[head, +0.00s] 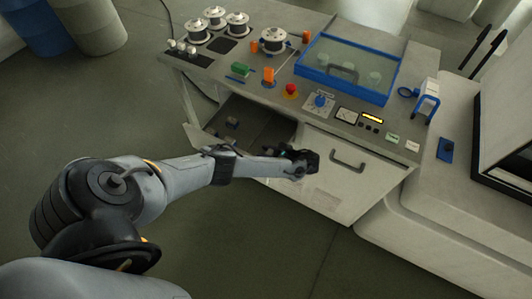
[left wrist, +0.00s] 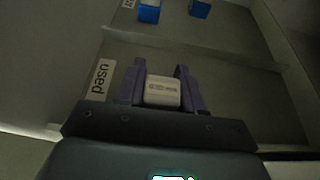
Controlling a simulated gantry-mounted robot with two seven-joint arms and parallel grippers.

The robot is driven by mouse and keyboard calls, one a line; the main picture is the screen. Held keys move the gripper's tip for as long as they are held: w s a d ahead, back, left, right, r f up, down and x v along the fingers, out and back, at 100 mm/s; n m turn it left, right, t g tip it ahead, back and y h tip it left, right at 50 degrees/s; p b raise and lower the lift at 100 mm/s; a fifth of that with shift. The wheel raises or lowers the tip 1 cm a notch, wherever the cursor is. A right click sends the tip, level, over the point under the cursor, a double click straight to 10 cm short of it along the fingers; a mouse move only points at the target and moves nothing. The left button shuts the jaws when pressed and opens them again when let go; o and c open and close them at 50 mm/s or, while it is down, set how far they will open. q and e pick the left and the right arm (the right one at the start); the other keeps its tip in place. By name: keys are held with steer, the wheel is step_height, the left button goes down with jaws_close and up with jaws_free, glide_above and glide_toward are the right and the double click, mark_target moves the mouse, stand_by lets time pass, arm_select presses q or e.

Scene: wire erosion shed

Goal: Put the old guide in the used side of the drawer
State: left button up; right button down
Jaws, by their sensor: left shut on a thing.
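My left gripper (head: 304,161) is over the open drawer (head: 226,142), near its front panel. In the left wrist view my left gripper (left wrist: 161,80) is shut on a small pale block with a printed label, the old guide (left wrist: 162,92). The label is too small to read surely. A "used" label (left wrist: 102,77) lies just left of the fingers, on the drawer's near compartment. A divider (left wrist: 190,48) crosses the drawer beyond the fingertips. The guide is hidden in the head view. I cannot tell whether it touches the drawer floor. My right gripper is not in view.
Two blue pieces (left wrist: 149,12) lie beyond the divider. Above the drawer, the bench carries spools (head: 273,40), a blue-framed clear cover (head: 348,66), a red button (head: 291,90) and a blue knob (head: 319,101). The drawer's handled front (head: 348,178) is right of the gripper.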

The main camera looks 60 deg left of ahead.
arm_select(q)
steer(key=shift+f, duration=0.25)
steer(key=o, duration=1.1)
steer(key=shift+r, duration=0.1)
steer(key=shift+r, duration=0.2)
steer(key=p+v, duration=0.2)
steer(key=v, duration=1)
steer(key=shift+s+d, duration=0.1)
